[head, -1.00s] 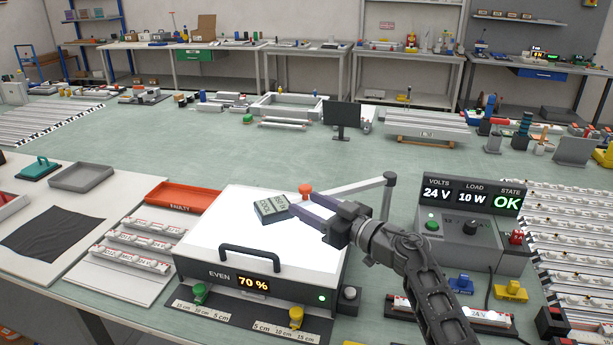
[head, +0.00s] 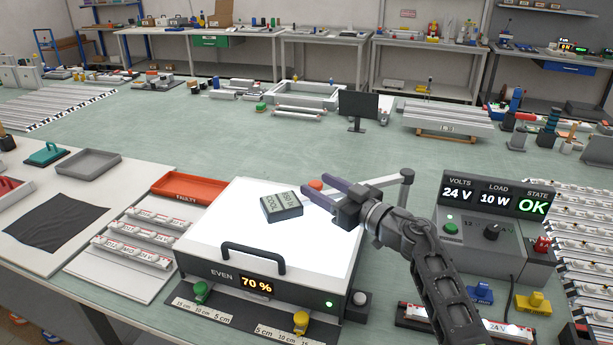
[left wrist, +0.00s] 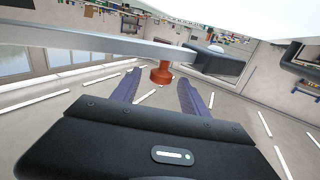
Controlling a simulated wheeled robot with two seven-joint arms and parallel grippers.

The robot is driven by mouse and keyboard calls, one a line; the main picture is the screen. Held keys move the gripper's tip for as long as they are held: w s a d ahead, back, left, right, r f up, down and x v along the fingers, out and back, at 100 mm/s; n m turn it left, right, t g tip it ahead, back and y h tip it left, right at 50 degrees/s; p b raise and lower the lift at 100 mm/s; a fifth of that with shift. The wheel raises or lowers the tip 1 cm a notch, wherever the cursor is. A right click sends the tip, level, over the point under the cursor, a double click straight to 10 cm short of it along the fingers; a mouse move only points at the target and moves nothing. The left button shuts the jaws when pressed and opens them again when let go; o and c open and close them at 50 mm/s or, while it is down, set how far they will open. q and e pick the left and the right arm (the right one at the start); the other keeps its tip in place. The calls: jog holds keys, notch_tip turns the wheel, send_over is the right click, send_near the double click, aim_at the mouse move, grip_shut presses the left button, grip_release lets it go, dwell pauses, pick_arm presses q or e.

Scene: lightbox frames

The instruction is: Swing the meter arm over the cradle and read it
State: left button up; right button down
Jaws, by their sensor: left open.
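The meter arm is a pale grey bar (head: 376,183) that runs left from a dark post (head: 406,188). It ends at an orange-red knob (head: 315,184) above the lit white panel. A small grey meter reading 350 W COOL (head: 282,206) shows by the knob, over the panel. My left gripper (head: 314,187) is open at the knob. In the left wrist view the red knob (left wrist: 161,73) shows between the open fingertips (left wrist: 159,80), and the bar (left wrist: 90,40) crosses above. I cannot tell whether the fingers touch it. I cannot pick out the cradle for certain. My right gripper is out of view.
The lit box (head: 215,255) has a black handle (head: 253,257) and reads EVEN 70 %. A supply box (head: 490,238) reading 24 V, 10 W, OK stands right of my arm. An orange FAULTY tray (head: 193,187) is left. The bench behind has free room.

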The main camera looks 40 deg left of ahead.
pick_arm(q)
jog(key=a, duration=0.3)
jog(key=a+p, duration=0.1)
jog(key=a, duration=0.1)
jog(key=shift+w, duration=0.4)
grip_shut()
dwell(1.0)
